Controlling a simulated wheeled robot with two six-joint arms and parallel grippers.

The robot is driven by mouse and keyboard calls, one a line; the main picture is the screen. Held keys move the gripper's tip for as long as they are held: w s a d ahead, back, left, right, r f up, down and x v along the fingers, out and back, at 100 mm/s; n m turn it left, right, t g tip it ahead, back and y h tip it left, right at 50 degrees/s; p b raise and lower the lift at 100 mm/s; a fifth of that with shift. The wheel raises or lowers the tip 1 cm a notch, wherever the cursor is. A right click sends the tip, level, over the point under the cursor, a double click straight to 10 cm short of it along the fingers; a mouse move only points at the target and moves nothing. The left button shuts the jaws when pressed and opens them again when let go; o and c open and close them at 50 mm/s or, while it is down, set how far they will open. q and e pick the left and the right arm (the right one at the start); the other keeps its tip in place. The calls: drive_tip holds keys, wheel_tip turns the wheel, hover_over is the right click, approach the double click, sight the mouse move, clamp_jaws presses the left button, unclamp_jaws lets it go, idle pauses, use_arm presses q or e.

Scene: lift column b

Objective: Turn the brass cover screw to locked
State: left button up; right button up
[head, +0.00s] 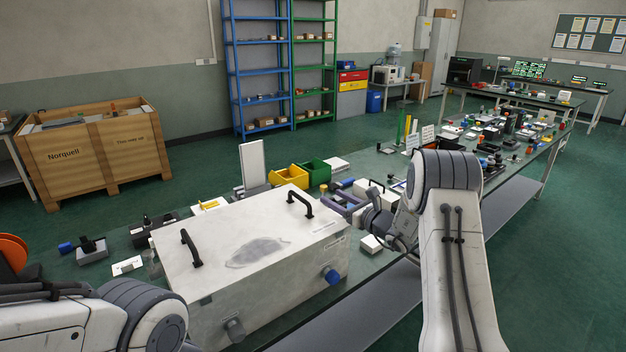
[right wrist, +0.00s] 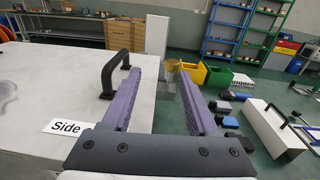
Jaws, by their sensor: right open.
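A small brass-coloured piece (head: 323,188), possibly the cover screw, shows just beyond the large white case (head: 190,260). It is too small for me to read its slot or any locked mark. My right gripper (head: 343,200) is open and empty, at the right far side of the white case. The gripper also fills the right wrist view (right wrist: 168,72), with its fingers apart. My left arm enters at the lower left; its gripper is out of view.
The case has black handles (head: 299,201) on top and a blue knob (head: 331,278) on its front. Yellow (head: 289,177) and green (head: 314,172) bins stand behind. A smaller white case with a black handle (right wrist: 275,128) stands right of the gripper.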

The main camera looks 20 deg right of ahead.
drive_tip(key=d+p+x, duration=0.2)
drive_tip(key=x, duration=0.8)
drive_tip(key=shift+w+a+m, duration=0.15)
drive_tip(key=shift+w+m, duration=0.25)
drive_tip(key=shift+w, duration=0.3)
